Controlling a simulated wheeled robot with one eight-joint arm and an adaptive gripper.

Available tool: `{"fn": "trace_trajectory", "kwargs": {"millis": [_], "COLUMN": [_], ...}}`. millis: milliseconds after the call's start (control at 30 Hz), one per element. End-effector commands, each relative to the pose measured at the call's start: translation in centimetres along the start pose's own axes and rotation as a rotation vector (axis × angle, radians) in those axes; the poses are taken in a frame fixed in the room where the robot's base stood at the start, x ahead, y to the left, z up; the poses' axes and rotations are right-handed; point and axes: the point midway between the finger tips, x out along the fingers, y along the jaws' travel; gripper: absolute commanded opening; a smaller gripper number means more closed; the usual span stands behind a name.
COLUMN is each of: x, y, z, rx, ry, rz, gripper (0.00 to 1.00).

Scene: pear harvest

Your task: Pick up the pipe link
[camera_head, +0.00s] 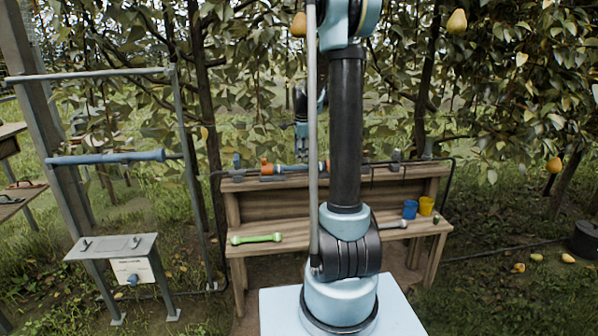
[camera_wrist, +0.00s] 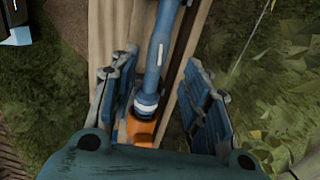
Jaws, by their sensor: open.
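A blue pipe link (camera_wrist: 160,45) runs lengthwise between my gripper's fingers in the wrist view. It meets an orange fitting (camera_wrist: 140,131), partly hidden by my gripper's body. My gripper (camera_wrist: 158,90) is open, with one blue padded finger on each side of the pipe and visible gaps to it. In the head view the blue pipe link (camera_head: 300,170) lies along the bench's raised back ledge, with an orange fitting (camera_head: 267,168) at its left. My arm hides part of this line, and the gripper's fingertips are hard to make out there.
The wooden bench (camera_head: 290,240) carries a green tool (camera_head: 256,239), a blue cup (camera_head: 410,209) and a yellow cup (camera_head: 426,206). A metal frame with another blue pipe (camera_head: 105,158) stands at left, above a small grey stand (camera_head: 112,246). Pear trees rise behind.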

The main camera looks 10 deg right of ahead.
Motion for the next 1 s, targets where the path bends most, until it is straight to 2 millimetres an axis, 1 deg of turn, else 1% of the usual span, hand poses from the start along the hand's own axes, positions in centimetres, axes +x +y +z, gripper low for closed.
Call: {"fn": "trace_trajectory", "kwargs": {"millis": [33,100,267,367,500,600,733,967,1000], "x": [0.6,1.0,1.8,2.8,4.8,5.8,6.5,6.5,6.5], "y": [0.0,0.0,0.1,0.2,0.3,0.3,0.3,0.3,0.3], "z": [0.0,0.0,0.1,0.3,0.7,0.7,0.7,0.7,0.7], "rx": [0.0,0.0,0.0,-0.001,0.0,0.0,0.0,0.0,0.0], "ry": [0.0,0.0,0.0,0.0,0.0,0.0,0.0,0.0,0.0], "rz": [0.0,0.0,0.0,0.0,0.0,0.0,0.0,0.0,0.0], "gripper": [0.43,0.43,0.43,0.43,0.43,0.43,0.43,0.43,0.36]}}
